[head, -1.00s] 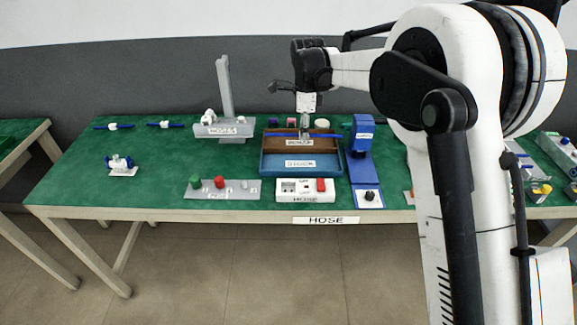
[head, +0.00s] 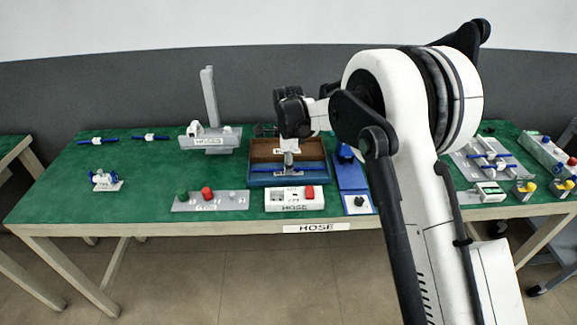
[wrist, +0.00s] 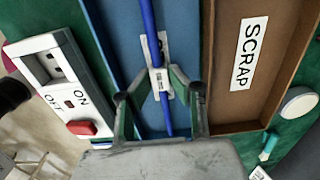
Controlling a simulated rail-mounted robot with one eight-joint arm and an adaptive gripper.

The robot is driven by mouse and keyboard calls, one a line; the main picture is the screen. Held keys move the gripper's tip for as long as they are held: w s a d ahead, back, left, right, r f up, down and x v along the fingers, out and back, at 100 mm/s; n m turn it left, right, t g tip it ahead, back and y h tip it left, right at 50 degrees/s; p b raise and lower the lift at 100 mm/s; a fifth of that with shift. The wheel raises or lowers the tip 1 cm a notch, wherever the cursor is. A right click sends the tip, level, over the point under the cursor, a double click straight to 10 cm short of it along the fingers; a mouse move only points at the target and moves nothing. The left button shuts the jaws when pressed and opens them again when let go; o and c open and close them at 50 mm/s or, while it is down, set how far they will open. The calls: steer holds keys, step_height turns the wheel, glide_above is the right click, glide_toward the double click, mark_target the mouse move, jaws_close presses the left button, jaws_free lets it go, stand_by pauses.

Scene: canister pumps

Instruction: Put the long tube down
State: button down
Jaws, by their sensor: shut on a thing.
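The long blue tube (head: 270,171) is held across the blue tray (head: 254,182) at the front of the green table. My gripper (head: 289,168) is shut on it near the tube's middle. In the wrist view the tube (wrist: 148,18) runs between the fingers of my gripper (wrist: 158,82), along the blue tray (wrist: 113,35). A white label shows beside the tube there, partly hidden by the fingers. I cannot tell whether the tube touches the tray floor.
The brown SCRAP tray (wrist: 229,107) adjoins the blue tray on its far side. A white switch box (head: 295,199) stands in front, and a blue stand (head: 350,175) to the right. A grey panel with coloured knobs (head: 211,201) lies to the left.

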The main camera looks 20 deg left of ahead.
steer(key=shift+f, duration=0.15)
steer(key=c, duration=1.6)
jaws_free()
step_height(320, 180, up, 12)
steer(key=shift+r+p, duration=0.25)
steer(key=shift+p, duration=0.25)
